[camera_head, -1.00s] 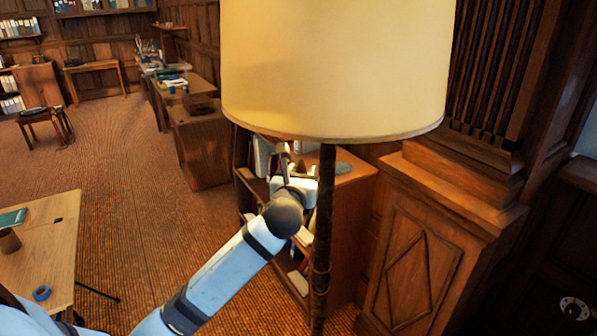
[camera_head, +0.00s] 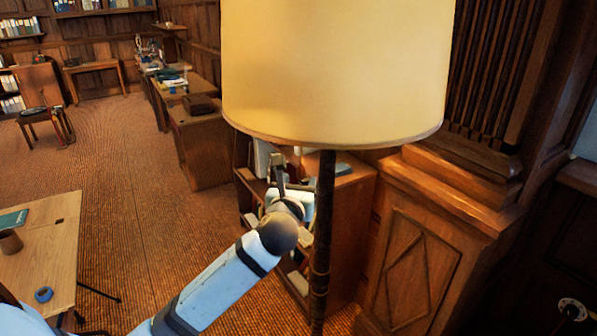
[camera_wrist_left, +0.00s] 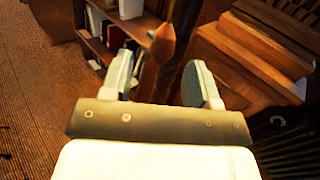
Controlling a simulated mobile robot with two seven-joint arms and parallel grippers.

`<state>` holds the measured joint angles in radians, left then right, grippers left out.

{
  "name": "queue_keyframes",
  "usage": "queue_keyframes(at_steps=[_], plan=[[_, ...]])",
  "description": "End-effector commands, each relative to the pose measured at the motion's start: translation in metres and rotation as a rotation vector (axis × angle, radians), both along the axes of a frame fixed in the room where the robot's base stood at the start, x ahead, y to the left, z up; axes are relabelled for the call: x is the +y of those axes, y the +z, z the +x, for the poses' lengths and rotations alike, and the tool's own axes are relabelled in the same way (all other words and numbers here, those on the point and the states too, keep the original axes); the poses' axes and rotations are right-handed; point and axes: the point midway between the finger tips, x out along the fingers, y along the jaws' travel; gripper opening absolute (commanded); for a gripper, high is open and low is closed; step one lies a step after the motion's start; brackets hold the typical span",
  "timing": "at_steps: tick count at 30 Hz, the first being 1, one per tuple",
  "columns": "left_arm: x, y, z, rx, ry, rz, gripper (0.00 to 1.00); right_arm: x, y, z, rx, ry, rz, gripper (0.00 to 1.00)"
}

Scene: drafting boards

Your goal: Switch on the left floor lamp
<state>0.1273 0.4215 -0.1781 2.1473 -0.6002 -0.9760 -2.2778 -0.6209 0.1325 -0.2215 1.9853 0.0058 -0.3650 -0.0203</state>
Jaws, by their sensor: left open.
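The floor lamp has a wide cream shade (camera_head: 335,70), which looks lit or warmly coloured, and a dark upright pole (camera_head: 322,225). My left gripper (camera_head: 278,165) is just left of the pole and below the shade's rim. In the left wrist view its two fingers (camera_wrist_left: 160,80) are spread apart. A wooden teardrop-shaped knob (camera_wrist_left: 163,43) shows ahead, in line with the gap between the fingers, and the dark pole (camera_wrist_left: 183,35) is behind it. Whether the knob is inside the gap is unclear. My right gripper is not in view.
A low bookshelf (camera_head: 345,200) stands behind the pole, and a panelled wooden pedestal (camera_head: 420,255) is to its right. A wooden table (camera_head: 50,235) with a blue tape roll is at the left. The floor between is clear.

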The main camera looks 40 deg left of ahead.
Motion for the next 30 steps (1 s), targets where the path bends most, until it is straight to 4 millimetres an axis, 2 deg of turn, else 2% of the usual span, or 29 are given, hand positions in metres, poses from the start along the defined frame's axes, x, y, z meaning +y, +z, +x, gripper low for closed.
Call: queue_keyframes(at_steps=[15,30], plan=[[-0.019,0.0,-0.044,0.001,0.0,0.0,0.55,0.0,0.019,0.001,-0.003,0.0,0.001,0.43],[-0.019,0.0,-0.045,0.0,0.0,0.0,0.55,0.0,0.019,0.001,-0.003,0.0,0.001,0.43]])
